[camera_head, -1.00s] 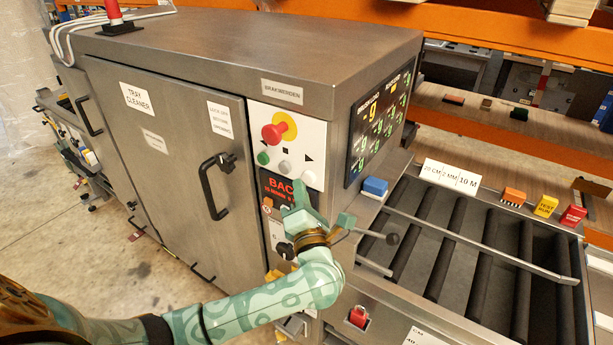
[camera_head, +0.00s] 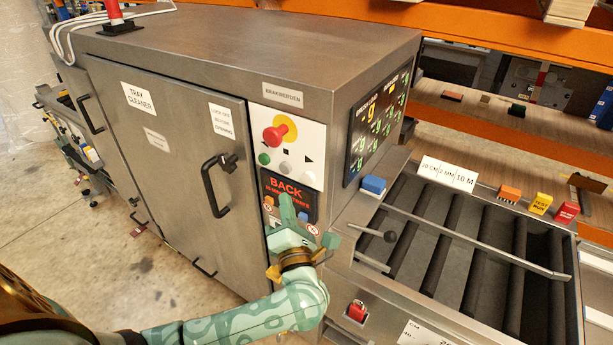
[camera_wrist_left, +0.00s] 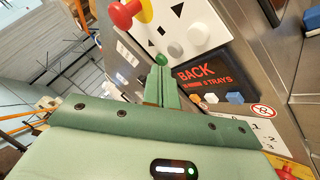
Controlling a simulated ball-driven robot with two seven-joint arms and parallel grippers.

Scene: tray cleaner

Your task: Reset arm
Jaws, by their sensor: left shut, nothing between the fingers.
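My left gripper (camera_head: 287,209) is shut and empty in the head view, in front of the lower part of the tray cleaner's control panel. Its closed fingers also show in the left wrist view (camera_wrist_left: 162,84), pointing up toward the panel. The control panel (camera_head: 309,154) carries a red emergency knob (camera_head: 274,134) on yellow, a green button (camera_head: 264,159) and grey buttons. Below it is a black display (camera_head: 290,194) with red BACK text; the gripper covers part of its lower area. I cannot tell whether the fingertips touch anything. My right gripper is not in view.
The tray cleaner (camera_head: 230,60) has a closed door with a black handle (camera_head: 217,185) left of the gripper. A roller conveyor (camera_head: 460,250) with a metal rail and a ball-ended lever (camera_head: 389,236) stands at the right. Open floor (camera_head: 130,275) lies at the lower left.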

